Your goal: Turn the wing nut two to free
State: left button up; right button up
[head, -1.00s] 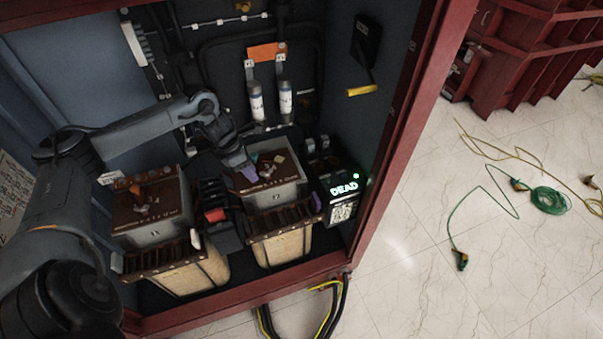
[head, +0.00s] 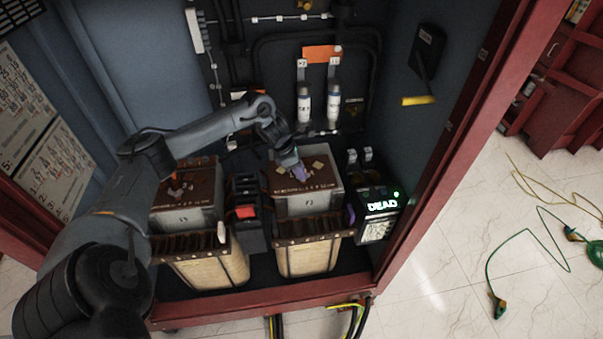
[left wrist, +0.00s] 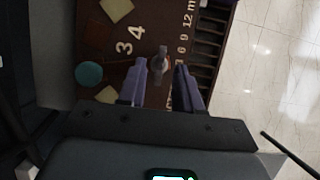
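My left gripper (head: 299,173) is over the brown top of the right-hand transformer (head: 306,205) inside the cabinet. In the left wrist view its two purple fingers (left wrist: 160,72) are apart. A small grey metal piece that looks like a wing nut (left wrist: 160,58) stands on the brown top between and just beyond the fingertips, with no clear contact. Its number cannot be read for certain; white markings "3 4" are printed beside it. In the head view the gripper hides this spot. My right gripper is not in view.
A second transformer (head: 187,215) stands to the left, with a black unit carrying a red part (head: 245,211) between. A box reading "DEAD" (head: 382,206) stands to the right. White bushings (head: 304,103) rise behind. The red cabinet frame (head: 270,303) bounds the front.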

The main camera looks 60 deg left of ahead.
pick_arm(q)
jog(key=shift+x, duration=0.9)
grip_shut()
